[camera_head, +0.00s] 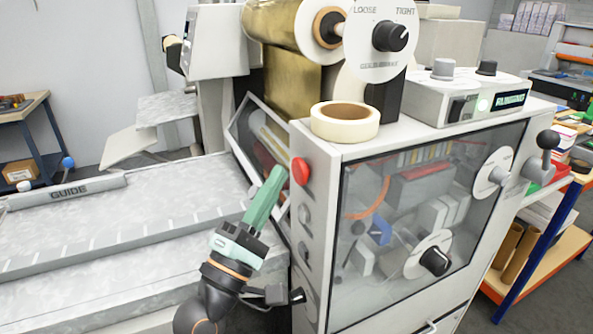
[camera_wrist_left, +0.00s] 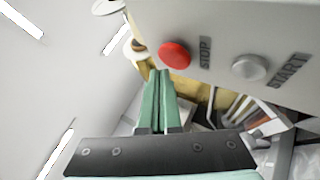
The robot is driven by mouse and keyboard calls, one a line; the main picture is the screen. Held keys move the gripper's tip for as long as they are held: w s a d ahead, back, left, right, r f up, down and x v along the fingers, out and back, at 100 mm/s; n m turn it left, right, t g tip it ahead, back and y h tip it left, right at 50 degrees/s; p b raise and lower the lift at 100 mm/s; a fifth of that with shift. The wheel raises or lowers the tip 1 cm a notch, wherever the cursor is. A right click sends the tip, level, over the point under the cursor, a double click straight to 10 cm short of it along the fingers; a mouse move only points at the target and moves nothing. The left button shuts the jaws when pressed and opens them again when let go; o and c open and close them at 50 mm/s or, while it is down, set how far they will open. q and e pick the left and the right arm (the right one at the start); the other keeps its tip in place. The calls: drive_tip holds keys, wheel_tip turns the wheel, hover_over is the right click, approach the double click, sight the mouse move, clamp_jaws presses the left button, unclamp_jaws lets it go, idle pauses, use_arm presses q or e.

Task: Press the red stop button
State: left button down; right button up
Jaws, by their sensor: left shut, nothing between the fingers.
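The red stop button (camera_head: 301,171) sits near the top of the narrow front face of the grey machine, below a roll of tape. In the left wrist view the red button (camera_wrist_left: 174,55) is beside a STOP label. My left gripper (camera_head: 276,172) has its green fingers shut and empty, pointing up just left of the button. In the left wrist view its fingertips (camera_wrist_left: 159,72) are just below and left of the button, with a small gap appearing between them. My right gripper is not in view.
A grey START button (camera_wrist_left: 249,67) lies beside the stop button. The machine's clear side window (camera_head: 400,210) covers inner parts and knobs. A cream tape roll (camera_head: 345,120) rests on top. A flat metal bed (camera_head: 140,215) marked GUIDE extends left.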

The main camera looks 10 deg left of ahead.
use_arm(q)
drive_tip(key=shift+d, duration=0.1)
idle(0.7)
drive_tip(key=shift+w+d, duration=0.25)
drive_tip(key=shift+d, duration=0.05)
drive_tip(key=shift+w+d, duration=0.25)
drive_tip(key=shift+d, duration=0.05)
idle(0.8)
idle(0.3)
drive_tip(key=shift+s+a, duration=0.5)
drive_tip(key=shift+a, duration=0.15)
drive_tip(key=s+a, duration=0.2)
drive_tip(key=a, duration=0.2)
drive_tip(key=shift+s+a, duration=0.1)
drive_tip(key=shift+s, duration=0.3)
idle(0.4)
